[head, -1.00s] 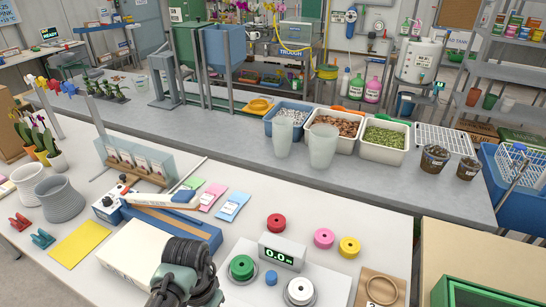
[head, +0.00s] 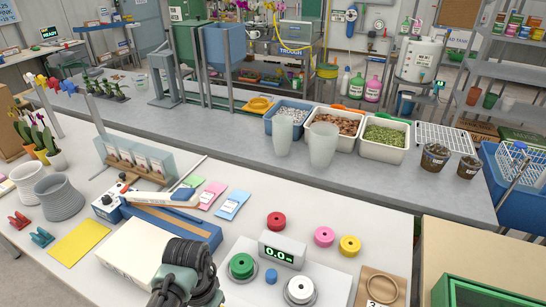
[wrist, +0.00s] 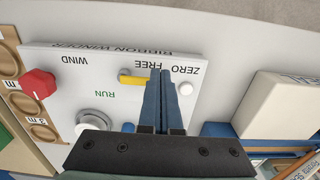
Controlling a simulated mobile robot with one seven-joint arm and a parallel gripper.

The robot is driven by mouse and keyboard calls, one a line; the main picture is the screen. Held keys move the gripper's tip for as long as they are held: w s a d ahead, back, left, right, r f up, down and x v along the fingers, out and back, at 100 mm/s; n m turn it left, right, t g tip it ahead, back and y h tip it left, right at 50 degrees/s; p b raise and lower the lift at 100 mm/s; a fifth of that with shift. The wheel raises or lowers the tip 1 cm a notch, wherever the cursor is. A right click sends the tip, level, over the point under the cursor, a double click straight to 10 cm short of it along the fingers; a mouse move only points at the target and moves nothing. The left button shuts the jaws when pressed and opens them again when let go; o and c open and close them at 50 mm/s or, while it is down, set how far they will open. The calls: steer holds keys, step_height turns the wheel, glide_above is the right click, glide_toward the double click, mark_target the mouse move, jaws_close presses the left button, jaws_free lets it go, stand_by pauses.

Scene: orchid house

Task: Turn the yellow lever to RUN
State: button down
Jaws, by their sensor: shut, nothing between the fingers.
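The yellow lever (wrist: 133,80) shows in the wrist view on the white panel of the ribbon winder (wrist: 60,62), whose lettering appears upside down. The lever lies close to the word FREE; the green word RUN (wrist: 104,95) is to its lower left. My gripper (wrist: 160,74) is shut and empty, its blue fingers just right of the lever's right end. I cannot tell whether they touch it. The fingers hide part of the panel. In the head view the yellow lever is not visible, and my dark wrist with cables is at the bottom.
A red knob (wrist: 38,84) is at the panel's left, and a white knob (wrist: 186,88) is right of my fingers near ZERO. A blue button (wrist: 128,127) is below. A white box (head: 132,252) stands left of my wrist. The 0.0 display (head: 281,250) stands right of it.

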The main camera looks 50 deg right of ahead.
steer(key=shift+f+b, duration=1.2)
steer(key=shift+f, duration=0.9)
steer(key=shift+w, duration=0.1)
